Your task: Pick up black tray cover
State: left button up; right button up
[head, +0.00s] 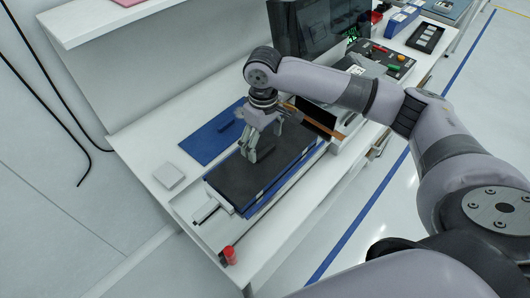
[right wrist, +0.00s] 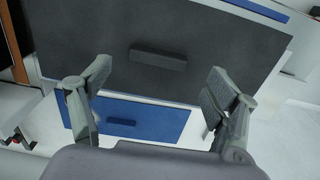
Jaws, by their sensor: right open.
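The black tray cover (head: 235,182) is a flat dark rectangular panel lying on a blue tray (head: 268,195) at the front of the white bench. In the right wrist view the cover (right wrist: 220,40) shows a raised bar handle (right wrist: 158,60) on its top. My right gripper (head: 250,152) is above the cover, its fingers pointing down. In the right wrist view the fingers (right wrist: 160,82) are spread wide, with nothing between them, and the handle appears in line with the gap. I cannot tell the exact height above the cover. My left gripper is not in view.
A blue panel (head: 205,146) with its own bar lies on the bench behind the cover; it also shows in the right wrist view (right wrist: 155,118). A white square block (head: 168,175) lies left, a red object (head: 230,255) near the front. A monitor (head: 318,27) and control panel (head: 385,62) stand farther back.

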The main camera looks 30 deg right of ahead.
aim_at(265, 150)
jog(key=shift+s+d+f, duration=0.1)
jog(key=shift+d+f, duration=0.1)
jog(key=shift+f, duration=1.5)
jog(key=c, duration=1.3)
jog(key=shift+r, duration=0.1)
